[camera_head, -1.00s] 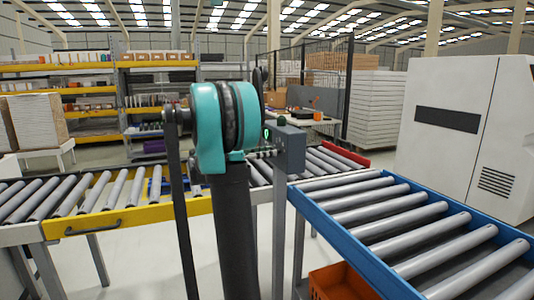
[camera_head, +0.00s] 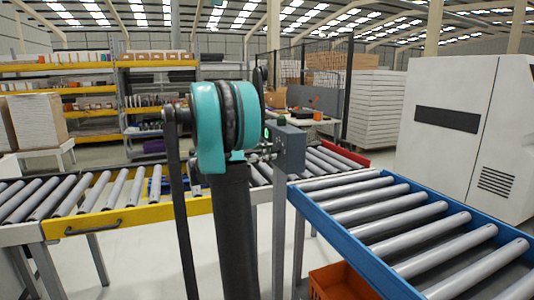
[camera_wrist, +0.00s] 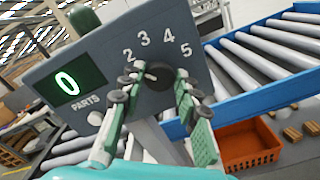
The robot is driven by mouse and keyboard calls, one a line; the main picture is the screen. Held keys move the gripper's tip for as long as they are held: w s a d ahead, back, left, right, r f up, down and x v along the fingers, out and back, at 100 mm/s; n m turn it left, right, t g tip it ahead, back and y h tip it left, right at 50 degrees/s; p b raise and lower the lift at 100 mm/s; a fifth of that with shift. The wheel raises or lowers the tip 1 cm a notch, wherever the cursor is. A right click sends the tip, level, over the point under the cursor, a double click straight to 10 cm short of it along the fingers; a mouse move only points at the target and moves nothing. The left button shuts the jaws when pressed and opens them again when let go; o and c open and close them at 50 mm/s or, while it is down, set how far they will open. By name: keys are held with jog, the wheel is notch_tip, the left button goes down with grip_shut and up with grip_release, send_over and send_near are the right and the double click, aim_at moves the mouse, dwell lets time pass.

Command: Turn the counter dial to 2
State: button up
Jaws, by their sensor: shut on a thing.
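The counter (camera_wrist: 115,60) is a dark grey box; in the head view the box (camera_head: 290,150) stands on a post just right of my arm. Its green screen (camera_wrist: 67,82) reads 0, above the word PARTS. The black round dial (camera_wrist: 157,74) has the numbers 2, 3, 4 and 5 visible in an arc around it. My gripper (camera_wrist: 158,79) is shut on the dial, one finger on its left and one on its right. The left finger covers the panel where a lower number could be. The dial's exact pointing direction is unclear. In the head view my arm hides the dial.
A blue-framed roller conveyor (camera_head: 400,215) runs along the right, with an orange crate (camera_head: 342,283) below it. A yellow-framed conveyor (camera_head: 130,216) lies to the left. A large white machine (camera_head: 470,135) stands at the right. Shelves are far behind.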

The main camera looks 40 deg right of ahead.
jog(key=shift+m, duration=0.3)
jog(key=o, duration=1.1)
jog(key=shift+o, duration=0.2)
jog(key=v, duration=1.2)
